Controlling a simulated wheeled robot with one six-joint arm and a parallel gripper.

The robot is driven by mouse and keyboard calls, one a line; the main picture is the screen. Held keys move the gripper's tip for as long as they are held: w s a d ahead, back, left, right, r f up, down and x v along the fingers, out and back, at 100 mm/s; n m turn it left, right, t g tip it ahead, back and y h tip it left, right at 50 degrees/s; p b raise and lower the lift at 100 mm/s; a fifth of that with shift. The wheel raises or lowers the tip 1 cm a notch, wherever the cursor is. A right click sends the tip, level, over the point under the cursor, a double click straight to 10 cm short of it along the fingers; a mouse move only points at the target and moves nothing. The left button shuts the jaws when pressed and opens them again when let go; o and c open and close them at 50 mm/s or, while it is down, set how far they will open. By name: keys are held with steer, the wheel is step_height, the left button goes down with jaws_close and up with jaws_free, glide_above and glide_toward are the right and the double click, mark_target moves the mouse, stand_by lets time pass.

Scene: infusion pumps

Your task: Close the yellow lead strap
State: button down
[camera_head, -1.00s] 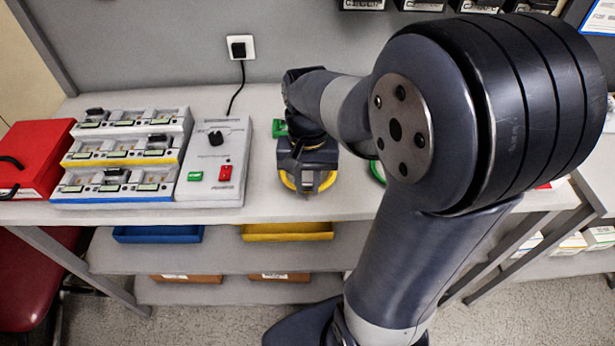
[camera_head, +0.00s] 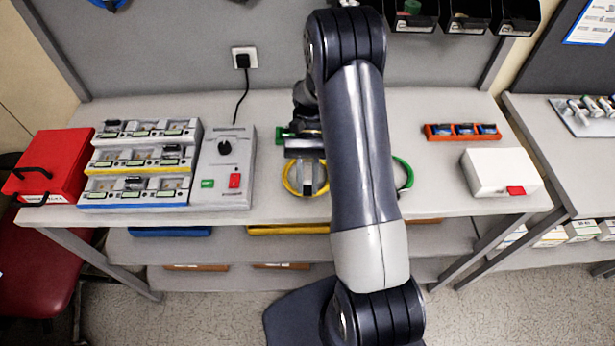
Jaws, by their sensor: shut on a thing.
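The yellow lead strap (camera_head: 289,184) shows as a yellow loop on the table's front part, just right of the grey box with buttons. Its right side is partly hidden by my arm. My gripper (camera_head: 308,180) is low at the loop, its grey end over the loop's middle. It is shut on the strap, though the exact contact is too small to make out. Whether the strap's ends meet cannot be told.
A green loop (camera_head: 406,176) lies right of my arm, partly hidden. The grey control box (camera_head: 224,170), charger rack (camera_head: 140,165) and red case (camera_head: 55,165) stand left. An orange tray (camera_head: 462,132) and white box (camera_head: 500,172) stand right, with bare table (camera_head: 440,190) between.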

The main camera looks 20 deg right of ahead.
steer(key=shift+w+d+f+g+y, duration=0.15)
steer(key=shift+f+g+y, duration=0.1)
steer(key=shift+g, duration=0.4)
steer(key=shift+w+a+f+g+y, duration=0.15)
steer(key=shift+g+y, duration=0.1)
steer(key=shift+g, duration=0.4)
steer(key=shift+d, duration=0.1)
